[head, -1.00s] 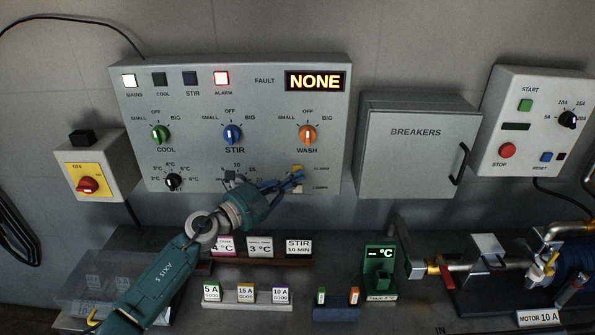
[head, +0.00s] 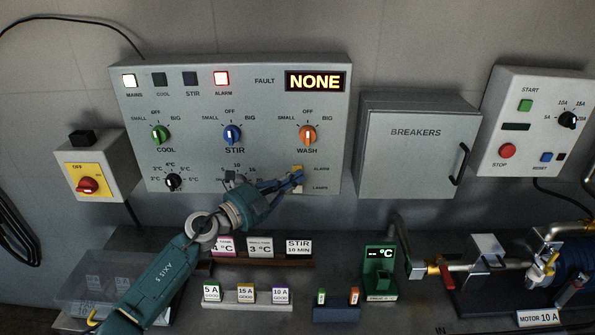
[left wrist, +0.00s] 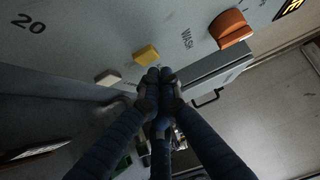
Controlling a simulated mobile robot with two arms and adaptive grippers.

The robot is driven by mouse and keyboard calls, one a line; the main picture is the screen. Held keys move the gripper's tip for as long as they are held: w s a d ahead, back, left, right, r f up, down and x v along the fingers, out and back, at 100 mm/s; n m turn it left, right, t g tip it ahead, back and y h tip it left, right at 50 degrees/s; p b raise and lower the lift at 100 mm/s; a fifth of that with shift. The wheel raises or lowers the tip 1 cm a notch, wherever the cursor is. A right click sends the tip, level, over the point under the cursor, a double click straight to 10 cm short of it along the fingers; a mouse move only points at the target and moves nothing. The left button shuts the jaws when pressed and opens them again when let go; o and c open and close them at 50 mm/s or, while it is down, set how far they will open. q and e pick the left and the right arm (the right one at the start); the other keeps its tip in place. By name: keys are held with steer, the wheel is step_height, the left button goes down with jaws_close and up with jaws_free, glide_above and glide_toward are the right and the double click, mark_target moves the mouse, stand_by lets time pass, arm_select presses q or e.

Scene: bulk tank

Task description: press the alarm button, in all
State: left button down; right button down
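The alarm button is a yellow button (head: 297,168) low on the right of the control panel (head: 265,105), beside the word ALARM. It also shows in the left wrist view (left wrist: 147,54). My left gripper (head: 297,178) is at the panel by this button, partly covering the area below it. In the left wrist view, its fingertips (left wrist: 160,75) are together and empty, close beside the yellow button. Whether they touch it I cannot tell. The FAULT display (head: 315,81) reads NONE. My right gripper is not in view.
A pale lamps button (left wrist: 107,77) sits just beside the yellow one. The orange WASH knob (head: 308,134) is above it. The breaker box (head: 415,160) stands out to the right. Label cards and a green thermometer stand (head: 380,272) are below.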

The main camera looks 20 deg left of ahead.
arm_select(q)
steer(key=shift+w, duration=0.1)
steer(key=shift+w+a, duration=0.1)
steer(key=shift+w, duration=0.2)
steer(key=shift+w+a, duration=0.1)
steer(key=shift+w, duration=0.25)
stand_by(0.6)
steer(key=shift+s+r, duration=0.1)
steer(key=shift+s+d+p, duration=0.2)
steer(key=shift+s+p, duration=0.3)
steer(key=shift+s, duration=0.2)
steer(key=s+p, duration=0.1)
steer(key=s, duration=0.1)
steer(key=s+d+p, duration=0.1)
steer(key=s, duration=0.1)
steer(key=shift+s+d+p, duration=0.15)
steer(key=shift+s+p, duration=0.2)
steer(key=shift+s, duration=0.05)
